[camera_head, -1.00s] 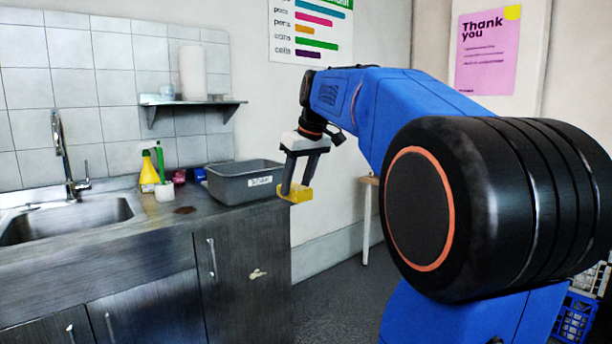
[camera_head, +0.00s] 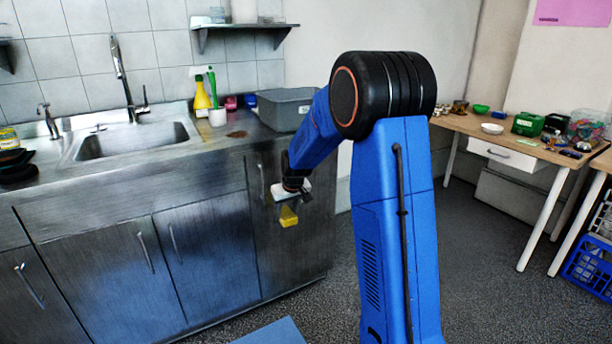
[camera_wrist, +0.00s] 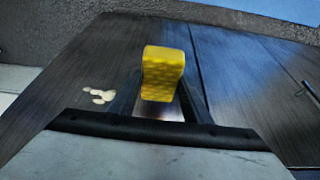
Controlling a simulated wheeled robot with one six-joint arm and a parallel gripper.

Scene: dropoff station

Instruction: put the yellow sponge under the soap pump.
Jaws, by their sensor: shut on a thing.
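The yellow sponge (camera_head: 288,217) is held in my gripper (camera_head: 287,203), which is shut on it, in front of the cabinet door and below the counter top. In the wrist view the sponge (camera_wrist: 163,72) stands out beyond the fingers, gripped near its lower part. A small chrome spout (camera_head: 48,121) at the left of the sink looks like the soap pump. My gripper is far to the right of it and lower. Nothing can be seen clearly on the counter directly under its spout.
The counter holds a sink (camera_head: 135,141), a tall tap (camera_head: 124,80), a yellow spray bottle (camera_head: 201,98) and a grey tub (camera_head: 284,108). Dark dishes (camera_head: 14,165) sit at the far left. A cluttered wooden table (camera_head: 520,140) stands right. The floor between is mostly open.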

